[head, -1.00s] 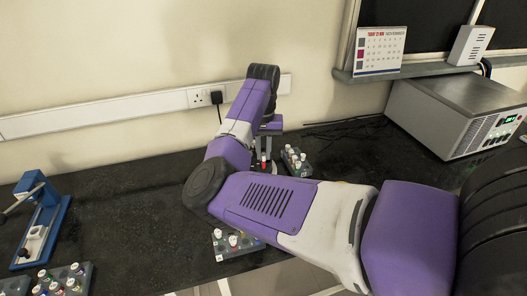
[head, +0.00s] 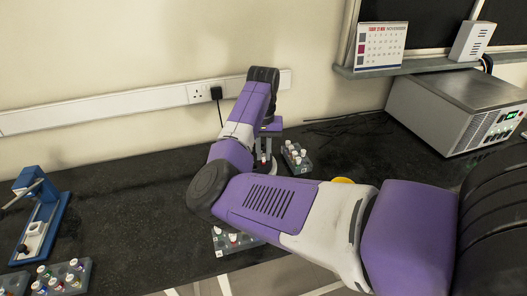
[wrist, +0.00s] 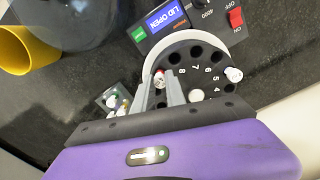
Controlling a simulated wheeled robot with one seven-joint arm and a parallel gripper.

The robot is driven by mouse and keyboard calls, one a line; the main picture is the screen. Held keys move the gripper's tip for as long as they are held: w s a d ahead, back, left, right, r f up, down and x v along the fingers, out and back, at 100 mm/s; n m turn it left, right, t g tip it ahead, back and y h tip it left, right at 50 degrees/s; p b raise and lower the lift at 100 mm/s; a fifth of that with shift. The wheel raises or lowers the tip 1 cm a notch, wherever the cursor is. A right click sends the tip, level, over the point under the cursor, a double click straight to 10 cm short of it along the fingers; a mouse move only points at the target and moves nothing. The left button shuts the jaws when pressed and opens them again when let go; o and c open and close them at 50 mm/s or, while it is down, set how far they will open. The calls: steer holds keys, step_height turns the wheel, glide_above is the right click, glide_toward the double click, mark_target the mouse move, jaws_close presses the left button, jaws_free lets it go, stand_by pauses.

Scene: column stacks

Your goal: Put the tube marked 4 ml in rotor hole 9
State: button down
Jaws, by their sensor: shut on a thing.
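In the head view my gripper (head: 264,158) is low over the rotor, mostly covered by my arm. Another white-capped tube (wrist: 233,74) stands at the rotor's right side, near 5.
The centrifuge panel (wrist: 170,20) reads LID OPEN. A rack of tubes (head: 296,158) stands just right of the gripper, another (head: 236,241) nearer the front. A yellow cup (wrist: 14,50) is close by. A blue device (head: 42,218) stands far left.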

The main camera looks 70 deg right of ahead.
steer(key=shift+f, duration=0.3)
steer(key=c, duration=1.3)
jaws_free()
steer(key=shift+o, duration=0.5)
steer(key=shift+o, duration=1.2)
steer(key=shift+r+p, duration=2.9)
steer(key=shift+r, duration=0.2)
